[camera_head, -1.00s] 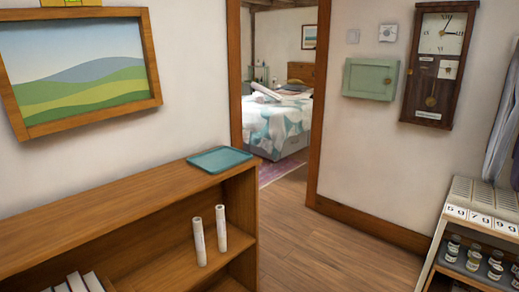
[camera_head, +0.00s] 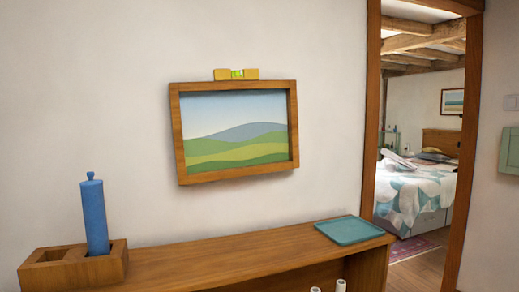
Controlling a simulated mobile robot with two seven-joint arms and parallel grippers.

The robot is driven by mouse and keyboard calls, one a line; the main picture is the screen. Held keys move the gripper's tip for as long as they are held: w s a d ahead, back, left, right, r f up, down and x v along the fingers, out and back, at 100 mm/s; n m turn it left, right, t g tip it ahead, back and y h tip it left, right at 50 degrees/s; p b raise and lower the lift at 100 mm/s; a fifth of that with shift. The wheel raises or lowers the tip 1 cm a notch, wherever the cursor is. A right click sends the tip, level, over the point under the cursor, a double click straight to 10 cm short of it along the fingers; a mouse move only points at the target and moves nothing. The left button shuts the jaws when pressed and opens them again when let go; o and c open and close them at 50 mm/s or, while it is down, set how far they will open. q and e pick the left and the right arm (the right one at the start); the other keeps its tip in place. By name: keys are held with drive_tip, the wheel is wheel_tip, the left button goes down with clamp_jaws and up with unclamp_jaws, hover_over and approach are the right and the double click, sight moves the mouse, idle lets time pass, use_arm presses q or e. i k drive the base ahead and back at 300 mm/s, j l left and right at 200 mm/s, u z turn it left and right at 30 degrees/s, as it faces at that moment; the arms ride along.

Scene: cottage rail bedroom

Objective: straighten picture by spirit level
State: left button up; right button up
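The picture (camera_head: 235,150) shows green hills under a pale sky in a brown wooden frame. It hangs on the white wall above the wooden shelf. In this angled view I cannot tell exactly how far it is from level. A yellow spirit level (camera_head: 222,74) with a green vial (camera_head: 237,74) sits along the middle of the frame's top edge. The bubble is too small to read. Neither of my grippers is in view.
A wooden shelf (camera_head: 220,264) runs below the picture. On it stand a wooden holder (camera_head: 118,266) with a blue cylinder (camera_head: 95,215) at the left, and a teal tray (camera_head: 350,230) at the right. A doorway on the right opens onto a bedroom with a bed (camera_head: 415,195).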

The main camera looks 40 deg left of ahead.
sight(222, 130)
drive_tip(key=u, duration=1.4)
